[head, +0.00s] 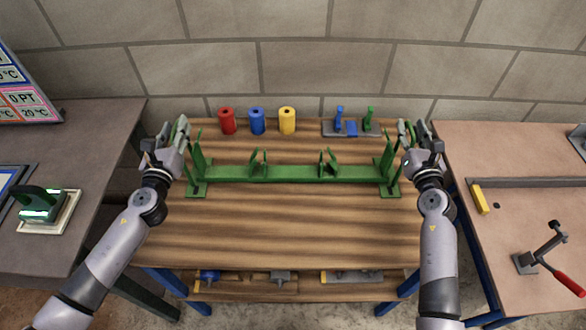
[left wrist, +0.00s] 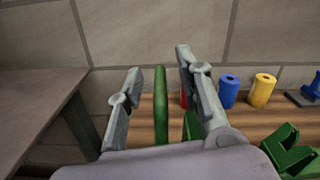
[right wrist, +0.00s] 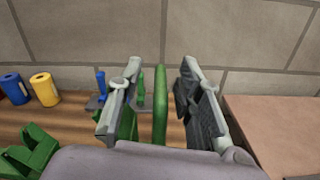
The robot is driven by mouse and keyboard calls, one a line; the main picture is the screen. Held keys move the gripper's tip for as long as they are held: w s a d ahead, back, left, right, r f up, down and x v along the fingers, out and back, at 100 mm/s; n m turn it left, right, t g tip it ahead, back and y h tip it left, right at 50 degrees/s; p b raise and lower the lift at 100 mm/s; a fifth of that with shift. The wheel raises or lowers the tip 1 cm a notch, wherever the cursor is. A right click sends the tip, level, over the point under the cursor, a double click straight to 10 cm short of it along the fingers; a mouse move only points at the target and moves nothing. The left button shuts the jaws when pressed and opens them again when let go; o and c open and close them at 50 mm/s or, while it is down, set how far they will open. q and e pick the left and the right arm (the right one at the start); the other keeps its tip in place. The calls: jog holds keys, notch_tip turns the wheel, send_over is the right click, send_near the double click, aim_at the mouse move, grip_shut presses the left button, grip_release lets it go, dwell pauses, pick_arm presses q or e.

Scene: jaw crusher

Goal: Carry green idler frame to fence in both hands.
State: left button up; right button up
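The green idler frame (head: 285,174) lies across the wooden table, with an upright bracket at each end and two smaller forked supports between them. My left gripper (head: 178,135) is at its left end. In the left wrist view the left end upright (left wrist: 161,105) stands between the open fingers, with gaps on both sides. My right gripper (head: 412,135) is at its right end. In the right wrist view the right end upright (right wrist: 160,105) stands between the open fingers, also apart from them. A fence (head: 530,182), seemingly the dark bar, is on the right table.
Red (head: 227,121), blue (head: 257,121) and yellow (head: 287,120) rollers stand behind the frame, beside a grey plate with blue and green parts (head: 350,128). A red-handled clamp (head: 540,258) and yellow block (head: 479,199) are on the right table. The wooden table's front (head: 280,235) is clear.

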pick_arm(q)
jog(key=shift+c, duration=0.5)
pick_arm(e)
jog(key=shift+c, duration=0.5)
pick_arm(q)
grip_shut()
pick_arm(e)
grip_shut()
pick_arm(q)
jog(key=shift+w+r, duration=0.1)
jog(key=shift+r, duration=0.3)
pick_arm(e)
jog(key=shift+w+r, duration=0.1)
jog(key=shift+r, duration=0.25)
pick_arm(q)
jog(key=shift+w, duration=0.15)
pick_arm(e)
jog(key=shift+w, duration=0.1)
